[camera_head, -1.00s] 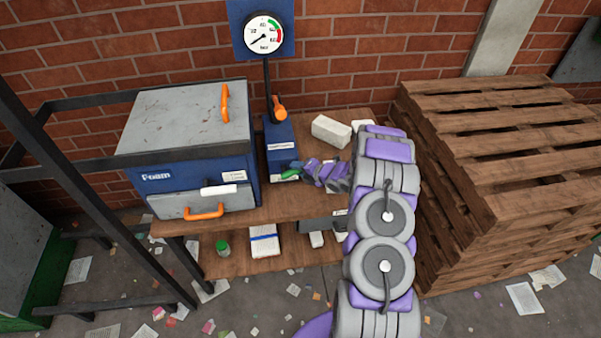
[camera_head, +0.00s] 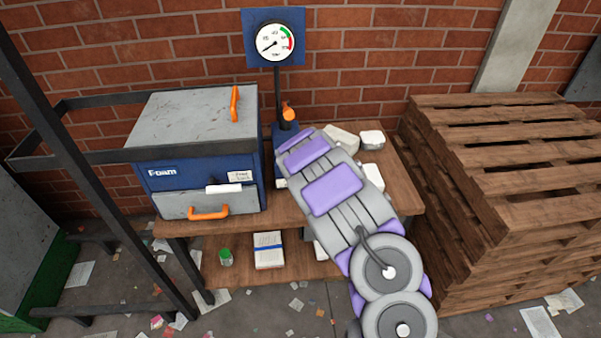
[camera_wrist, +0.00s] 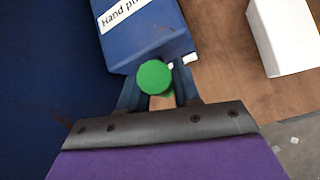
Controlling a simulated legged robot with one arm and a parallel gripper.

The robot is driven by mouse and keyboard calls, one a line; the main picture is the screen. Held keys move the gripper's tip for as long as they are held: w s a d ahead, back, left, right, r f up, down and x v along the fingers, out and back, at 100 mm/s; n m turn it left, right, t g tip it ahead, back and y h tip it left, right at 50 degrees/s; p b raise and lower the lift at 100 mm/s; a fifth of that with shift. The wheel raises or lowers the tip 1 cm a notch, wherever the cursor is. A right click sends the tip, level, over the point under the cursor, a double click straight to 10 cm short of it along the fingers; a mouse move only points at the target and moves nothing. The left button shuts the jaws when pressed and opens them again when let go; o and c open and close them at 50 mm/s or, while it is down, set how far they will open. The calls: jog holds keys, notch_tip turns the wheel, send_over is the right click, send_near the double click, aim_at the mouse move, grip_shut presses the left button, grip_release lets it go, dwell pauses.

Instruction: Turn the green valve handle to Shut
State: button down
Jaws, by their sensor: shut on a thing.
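The green valve handle (camera_wrist: 154,77) shows in the wrist view as a round green end at the base of the blue hand pump (camera_wrist: 150,42). My gripper (camera_wrist: 158,88) has one finger on each side of the handle and is shut on it. In the head view, my arm hides the handle, my gripper and most of the pump (camera_head: 284,130). No Shut marking can be seen.
A blue Foam box (camera_head: 195,176) stands left of the pump on the wooden bench (camera_head: 225,222). A pressure gauge (camera_head: 276,43) and an orange lever (camera_head: 288,112) rise above the pump.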

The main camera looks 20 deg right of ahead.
jog(key=shift+w+a+r+n+h+p, duration=0.1)
jog(key=shift+w+a+n+h+p, duration=0.1)
jog(key=shift+a+n+h+p, duration=0.45)
jog(key=shift+a+g+h, duration=0.2)
jog(key=shift+g+h, duration=0.1)
jog(key=shift+h, duration=0.25)
jog(key=shift+f, duration=0.2)
jog(key=c, duration=0.9)
grip_release()
jog(key=shift+w, duration=0.1)
jog(key=shift+r, duration=0.1)
jog(key=shift+p, duration=0.3)
jog(key=p+v, duration=0.3)
jog(key=v, duration=1.4)
jog(key=shift+a, duration=0.35)
